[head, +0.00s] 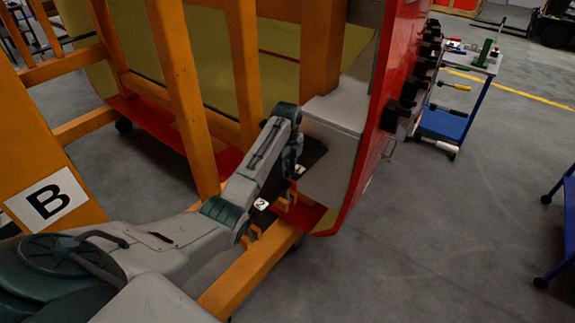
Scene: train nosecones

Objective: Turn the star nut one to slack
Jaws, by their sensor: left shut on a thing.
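My left arm reaches in from the lower left, and its wrist bends down beside the orange frame. My left gripper (296,170) is at the lower edge of the red and grey nosecone (335,165). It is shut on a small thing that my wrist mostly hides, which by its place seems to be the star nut. I cannot make out the nut's shape or how far it is turned. A white label with a 2 (261,204) sits just left of and below the gripper, near orange brackets (285,199). My right gripper is not in view.
Orange frame posts (181,95) and a lower beam (250,272) stand close around my arm. A panel with a B label (47,199) is at the left. A blue trolley (446,122) with tools stands at the back right.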

